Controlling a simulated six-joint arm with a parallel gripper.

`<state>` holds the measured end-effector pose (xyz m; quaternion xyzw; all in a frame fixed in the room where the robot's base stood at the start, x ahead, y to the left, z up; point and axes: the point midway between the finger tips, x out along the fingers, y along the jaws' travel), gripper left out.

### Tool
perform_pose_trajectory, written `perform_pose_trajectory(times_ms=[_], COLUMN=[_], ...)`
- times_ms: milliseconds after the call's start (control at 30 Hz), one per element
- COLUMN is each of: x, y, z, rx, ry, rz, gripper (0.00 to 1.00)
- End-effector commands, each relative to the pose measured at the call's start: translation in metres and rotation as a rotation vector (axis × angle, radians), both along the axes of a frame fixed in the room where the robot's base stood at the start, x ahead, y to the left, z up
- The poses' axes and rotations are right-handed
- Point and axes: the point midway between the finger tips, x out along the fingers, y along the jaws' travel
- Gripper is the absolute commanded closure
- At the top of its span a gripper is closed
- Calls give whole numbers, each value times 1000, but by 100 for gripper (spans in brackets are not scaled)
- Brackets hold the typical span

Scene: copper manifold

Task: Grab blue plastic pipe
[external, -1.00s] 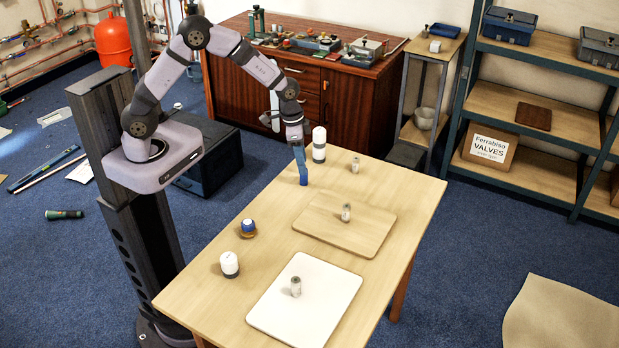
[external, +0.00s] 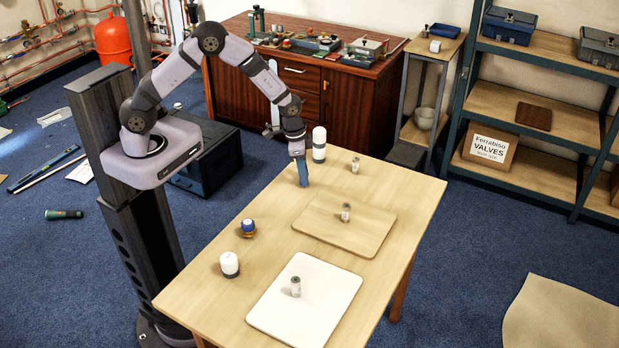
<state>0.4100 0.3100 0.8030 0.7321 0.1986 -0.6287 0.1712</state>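A blue upright piece, which looks like the blue plastic pipe (external: 303,174), stands at the far left part of the wooden table. My gripper (external: 298,155) points down right at its upper end. The fingers are small and blend with the top of the blue piece, so I cannot tell whether they are open around it or shut on it. The lower end of the blue piece appears to be at the table top.
A white cylinder (external: 319,144) stands close right of the gripper. A metal fitting (external: 355,164) is further right. A wooden board (external: 325,231) and a white board (external: 325,300) each carry a fitting. A blue-topped piece (external: 248,226) and white cylinder (external: 230,264) stand front left.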

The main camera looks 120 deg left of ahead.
Motion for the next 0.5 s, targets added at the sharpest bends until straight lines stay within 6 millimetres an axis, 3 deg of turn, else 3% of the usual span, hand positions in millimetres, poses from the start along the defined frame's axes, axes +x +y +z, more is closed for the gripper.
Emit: perform_pose_trajectory(times_ms=[33,100,500], x=[0,0,0], y=[0,0,0], z=[0,0,6], rx=[0,0,1], ry=[0,0,-1], rz=[0,0,0], gripper=[89,100,100])
